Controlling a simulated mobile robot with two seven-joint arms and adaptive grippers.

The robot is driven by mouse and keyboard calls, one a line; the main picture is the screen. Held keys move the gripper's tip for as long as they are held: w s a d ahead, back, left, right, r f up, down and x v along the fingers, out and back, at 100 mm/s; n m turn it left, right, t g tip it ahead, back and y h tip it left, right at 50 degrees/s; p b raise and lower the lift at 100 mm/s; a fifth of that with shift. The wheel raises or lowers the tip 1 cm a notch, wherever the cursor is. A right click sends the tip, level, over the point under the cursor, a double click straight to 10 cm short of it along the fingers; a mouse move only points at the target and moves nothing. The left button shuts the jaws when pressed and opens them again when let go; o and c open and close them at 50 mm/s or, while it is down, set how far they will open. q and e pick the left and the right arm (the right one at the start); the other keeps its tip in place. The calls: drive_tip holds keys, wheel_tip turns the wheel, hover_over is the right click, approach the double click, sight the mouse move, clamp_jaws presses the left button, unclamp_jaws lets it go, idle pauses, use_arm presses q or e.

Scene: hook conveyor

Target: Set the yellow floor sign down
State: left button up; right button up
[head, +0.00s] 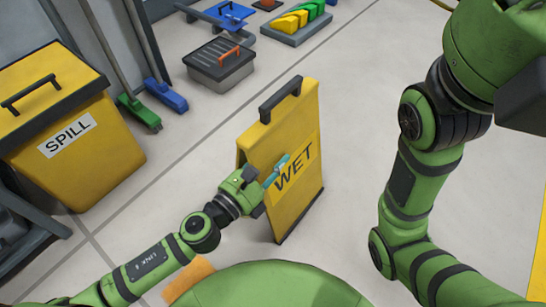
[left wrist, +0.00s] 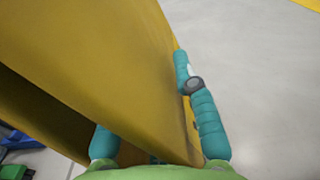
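The yellow floor sign (head: 300,115) is upright in the middle of the head view, with a dark top handle and "WET" on its face. A narrow gap shows along its left side. My left gripper (head: 276,172) is at its near left edge, with one teal finger across the lettered face. In the left wrist view the sign (left wrist: 110,65) passes between the fingers of the left gripper (left wrist: 160,125), which is shut on it; part of the left finger is hidden behind the panel. I cannot tell whether its base touches the floor. My right gripper is out of view.
A yellow "SPILL" bin (head: 95,150) stands at left, beside a green broom (head: 138,112) and a blue broom (head: 165,97). A grey case (head: 220,68) and a tray of colored wedges (head: 297,22) lie farther back. The floor (head: 350,100) right of the sign is clear.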

use_arm(q)
drive_tip(key=shift+r, duration=0.1)
drive_tip(key=shift+r, duration=0.15)
drive_tip(key=b+v, duration=0.2)
drive_tip(key=v, duration=1)
drive_tip(key=shift+b, duration=0.35)
